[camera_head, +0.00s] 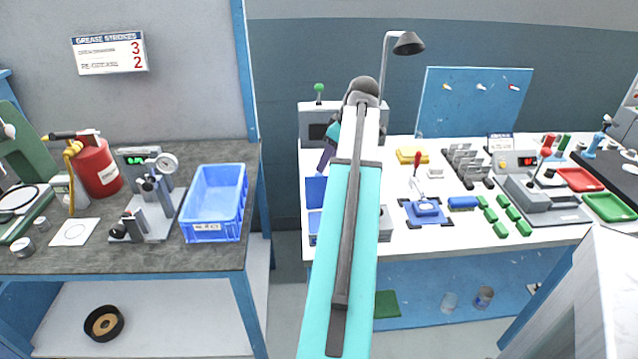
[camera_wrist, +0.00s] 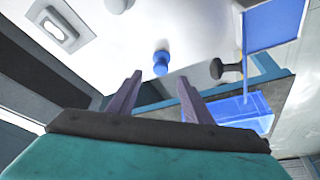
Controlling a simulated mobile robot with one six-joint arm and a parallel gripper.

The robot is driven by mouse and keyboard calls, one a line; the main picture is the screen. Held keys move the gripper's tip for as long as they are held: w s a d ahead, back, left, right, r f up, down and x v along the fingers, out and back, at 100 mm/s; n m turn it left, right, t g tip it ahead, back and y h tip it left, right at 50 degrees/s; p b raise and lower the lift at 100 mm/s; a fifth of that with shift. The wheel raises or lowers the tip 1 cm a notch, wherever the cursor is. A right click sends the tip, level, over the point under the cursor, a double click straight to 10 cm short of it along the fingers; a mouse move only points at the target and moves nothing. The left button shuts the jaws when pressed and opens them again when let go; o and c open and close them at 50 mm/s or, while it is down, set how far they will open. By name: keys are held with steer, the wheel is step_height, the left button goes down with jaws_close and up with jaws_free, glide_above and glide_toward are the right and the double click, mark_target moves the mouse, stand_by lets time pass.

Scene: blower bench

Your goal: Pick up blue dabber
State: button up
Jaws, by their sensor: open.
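In the wrist view a small blue knob-shaped piece (camera_wrist: 161,62), which looks like the blue dabber, stands on a white surface. It shows between and beyond the fingertips of my gripper (camera_wrist: 159,82). My gripper is open, with nothing between its two purple fingers. I cannot tell the exact gap to the dabber. In the head view my gripper (camera_head: 326,157) is at the left end of the white bench (camera_head: 400,240), mostly behind my arm. I cannot make out the dabber there; my arm covers that part of the bench.
A grey machine (camera_head: 318,122) stands at the bench's back left, under a lamp (camera_head: 408,43). A blue bin (camera_head: 314,190) is beside my arm. A blue bin also shows in the wrist view (camera_wrist: 245,108).

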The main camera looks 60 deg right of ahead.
mark_target(319, 174)
steer(key=shift+x, duration=1.45)
steer(key=shift+f, duration=0.1)
steer(key=shift+p+x, duration=0.4)
steer(key=shift+x, duration=2.15)
steer(key=shift+a, duration=0.1)
steer(key=c, duration=1.2)
steer(key=shift+o, duration=0.2)
steer(key=shift+r+b, duration=0.35)
steer(key=shift+r, duration=4.75)
